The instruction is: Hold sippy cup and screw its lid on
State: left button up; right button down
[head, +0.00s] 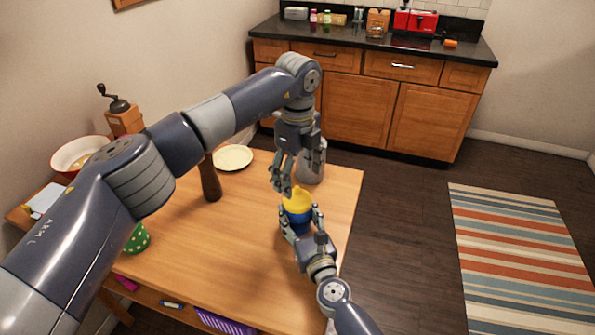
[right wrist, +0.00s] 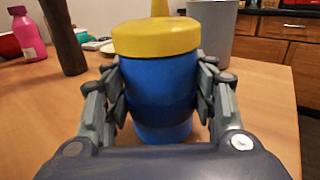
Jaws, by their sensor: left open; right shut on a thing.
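The sippy cup (right wrist: 157,92) is blue and stands upright on the wooden table. Its yellow lid (right wrist: 156,37) with a spout sits on top of the cup, level as far as I can see; I cannot tell how tightly it is on. The lid also shows in the head view (head: 297,200). My right gripper (head: 301,222) is shut on the blue cup body, one finger on each side below the lid. My left gripper (head: 282,184) is open and points down just above the lid, near its spout. It hides part of the lid in the head view.
A grey canister (head: 312,167) stands close behind the cup. A dark brown pepper mill (head: 210,180), a cream plate (head: 233,158), a bowl (head: 80,154) and a green dotted cup (head: 138,238) are further left. The table's right edge is near the cup. The front middle of the table is clear.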

aim_at(297, 197)
pick_arm(q)
notch_tip(297, 197, down, 7)
jog(key=shift+f, duration=0.2)
dwell(0.3)
jog(key=c, duration=1.1)
jog(key=shift+m, duration=0.3)
